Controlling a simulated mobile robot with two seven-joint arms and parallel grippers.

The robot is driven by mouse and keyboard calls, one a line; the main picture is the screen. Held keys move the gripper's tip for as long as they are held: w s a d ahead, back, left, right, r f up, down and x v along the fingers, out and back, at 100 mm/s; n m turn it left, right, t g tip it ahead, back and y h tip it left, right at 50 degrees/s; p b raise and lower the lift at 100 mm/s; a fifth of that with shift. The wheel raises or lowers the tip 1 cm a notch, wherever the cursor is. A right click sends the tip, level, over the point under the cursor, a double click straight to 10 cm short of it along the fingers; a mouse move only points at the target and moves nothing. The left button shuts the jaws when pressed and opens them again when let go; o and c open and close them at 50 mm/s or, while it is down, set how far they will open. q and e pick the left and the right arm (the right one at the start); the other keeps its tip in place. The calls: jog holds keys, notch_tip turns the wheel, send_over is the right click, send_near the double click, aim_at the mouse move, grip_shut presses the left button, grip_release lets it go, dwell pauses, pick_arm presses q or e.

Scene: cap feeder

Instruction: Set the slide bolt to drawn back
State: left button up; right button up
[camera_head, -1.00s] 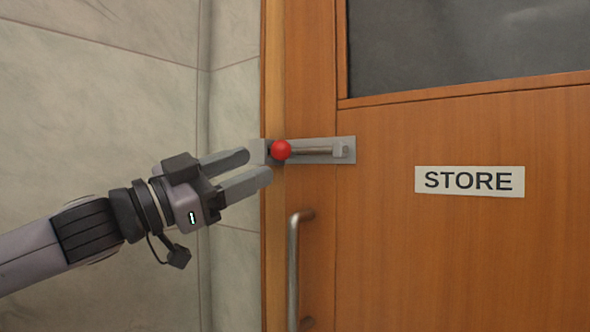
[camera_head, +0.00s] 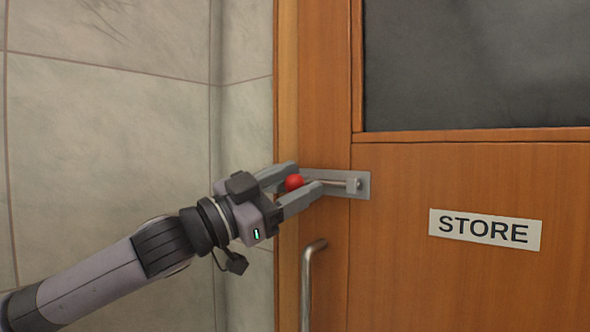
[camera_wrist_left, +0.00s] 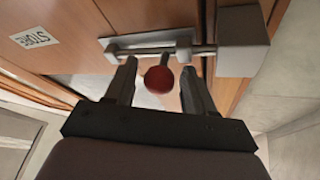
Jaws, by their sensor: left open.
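The slide bolt has a grey plate (camera_head: 362,185) on the wooden door, a metal rod (camera_head: 335,182) and a red ball knob (camera_head: 294,183) at the rod's left end, by the door's edge. My left gripper (camera_head: 304,177) is open, with one finger above and one below the red knob. In the left wrist view the knob (camera_wrist_left: 159,79) sits between the two open fingers (camera_wrist_left: 158,85), with gaps visible on both sides. The rod (camera_wrist_left: 150,51) runs into a grey block (camera_wrist_left: 242,40) at the right there. My right gripper is not in view.
A vertical metal door handle (camera_head: 307,285) is below the bolt. A STORE sign (camera_head: 485,229) and a dark window (camera_head: 475,65) are on the door. A tiled wall (camera_head: 110,110) stands to the left of the door frame.

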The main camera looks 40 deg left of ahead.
pick_arm(q)
jog(key=shift+w+d, duration=0.1)
jog(key=shift+w, duration=0.05)
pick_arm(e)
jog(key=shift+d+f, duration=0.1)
pick_arm(q)
grip_shut()
jog(key=shift+d+r, duration=0.1)
jog(key=shift+d, duration=0.4)
jog(key=shift+d+p, duration=0.35)
jog(key=shift+d, duration=0.6)
jog(key=shift+s+d, duration=0.2)
jog(key=shift+d, duration=0.2)
grip_release()
jog(key=shift+d, duration=0.15)
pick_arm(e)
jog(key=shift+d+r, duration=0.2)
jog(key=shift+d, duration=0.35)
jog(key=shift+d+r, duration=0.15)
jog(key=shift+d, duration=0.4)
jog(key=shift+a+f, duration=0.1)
